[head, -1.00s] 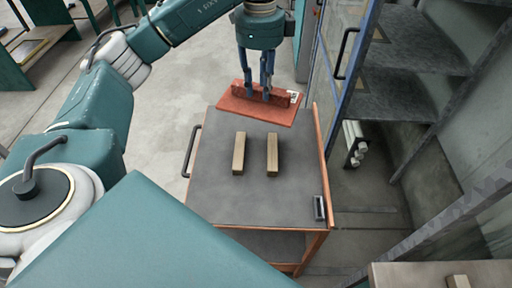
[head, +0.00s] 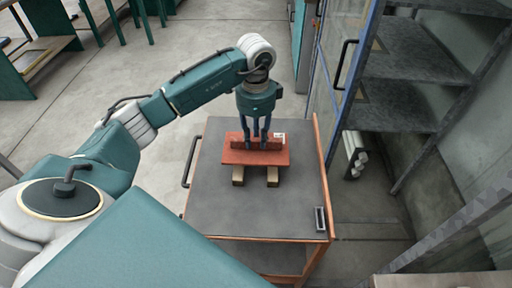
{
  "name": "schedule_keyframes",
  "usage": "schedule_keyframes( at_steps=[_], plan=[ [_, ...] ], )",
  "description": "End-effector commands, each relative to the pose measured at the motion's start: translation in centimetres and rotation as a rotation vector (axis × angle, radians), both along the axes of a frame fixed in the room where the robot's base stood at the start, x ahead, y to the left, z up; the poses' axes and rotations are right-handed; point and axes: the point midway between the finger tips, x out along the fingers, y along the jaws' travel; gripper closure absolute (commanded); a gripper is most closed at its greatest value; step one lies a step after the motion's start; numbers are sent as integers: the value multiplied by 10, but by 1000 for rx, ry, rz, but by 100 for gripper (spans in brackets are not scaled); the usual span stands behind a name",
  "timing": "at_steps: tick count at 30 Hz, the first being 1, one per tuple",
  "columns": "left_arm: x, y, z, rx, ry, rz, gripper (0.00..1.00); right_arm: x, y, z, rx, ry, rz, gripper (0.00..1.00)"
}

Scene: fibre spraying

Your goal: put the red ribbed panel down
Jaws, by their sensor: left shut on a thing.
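The red ribbed panel (head: 255,158) is over the grey top of the cart (head: 224,209), above the far part of two wooden blocks, the left one (head: 238,176) and the right one (head: 272,176). The near ends of the blocks show below its front edge. I cannot tell whether the panel touches them. My left gripper (head: 256,146) points down and is shut on the panel's upright rib. A small white label shows at the panel's right end. My right gripper is not in view.
The cart has a black handle (head: 191,157) on its left and an orange rail along its right. A small dark holder (head: 320,219) sits at its near right corner. A metal shelf rack (head: 405,100) stands to the right.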

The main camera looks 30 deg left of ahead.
Motion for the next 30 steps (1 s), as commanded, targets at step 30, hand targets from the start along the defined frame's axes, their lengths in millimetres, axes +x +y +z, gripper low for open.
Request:
schedule_keyframes(
  at_steps=[30],
  plan=[
    [1, -1, -58, 0, -1, -1, 72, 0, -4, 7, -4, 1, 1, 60]
  ],
)
